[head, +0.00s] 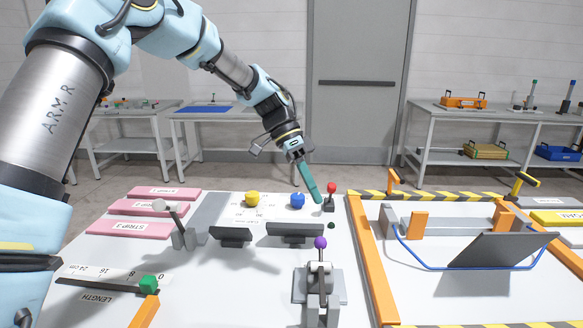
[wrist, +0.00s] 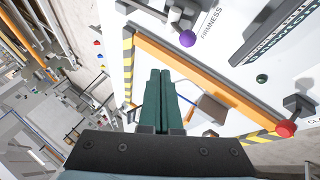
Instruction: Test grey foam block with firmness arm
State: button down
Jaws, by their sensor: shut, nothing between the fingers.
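My gripper (head: 312,190) is shut and empty, its green fingers pointing down above the far side of the white worktop, beside a red-knobbed post. The closed fingers also show in the wrist view (wrist: 160,95). The firmness arm (head: 320,268), a lever with a purple knob, stands on a grey base at the front middle, nearer than my gripper and apart from it. Its purple knob shows at the top of the wrist view (wrist: 187,39), beside the word FIRMNESS. I cannot pick out a grey foam block with certainty; grey parts sit around the lever's base.
An orange-railed area (head: 362,245) with a tilted dark grey panel (head: 500,249) lies right. Red (head: 331,188), blue (head: 297,201) and yellow (head: 252,199) knobs stand at the back.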

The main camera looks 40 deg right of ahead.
jog(key=w+d+b, duration=0.2)
jog(key=w+b, duration=0.1)
jog(key=w, duration=0.6)
jog(key=shift+w+r, duration=0.35)
jog(key=shift+r, duration=0.05)
jog(key=shift+s+d, duration=0.1)
